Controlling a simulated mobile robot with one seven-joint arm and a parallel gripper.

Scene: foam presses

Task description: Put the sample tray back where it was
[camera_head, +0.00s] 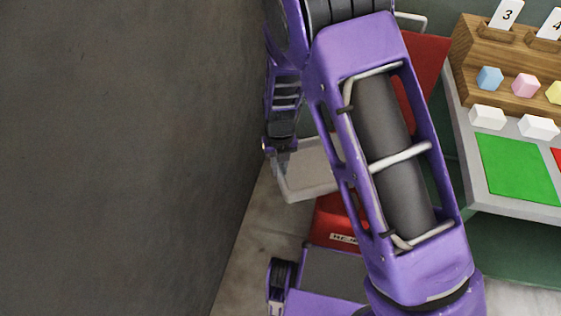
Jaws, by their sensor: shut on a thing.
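My gripper (281,148) hangs left of centre beside the dark wall, partly behind my purple arm. It is shut on a pale grey shallow tray (296,193), likely the sample tray, at the tray's upper left edge. The tray is held above the floor, and its right side is hidden behind my arm. I cannot see whether anything lies in it.
A dark wall (120,150) fills the left. At the right, a grey bench (497,205) bears a wooden rack (478,62) with number cards, coloured blocks, white blocks and a green mat (512,165). A red panel (428,58) shows behind my arm.

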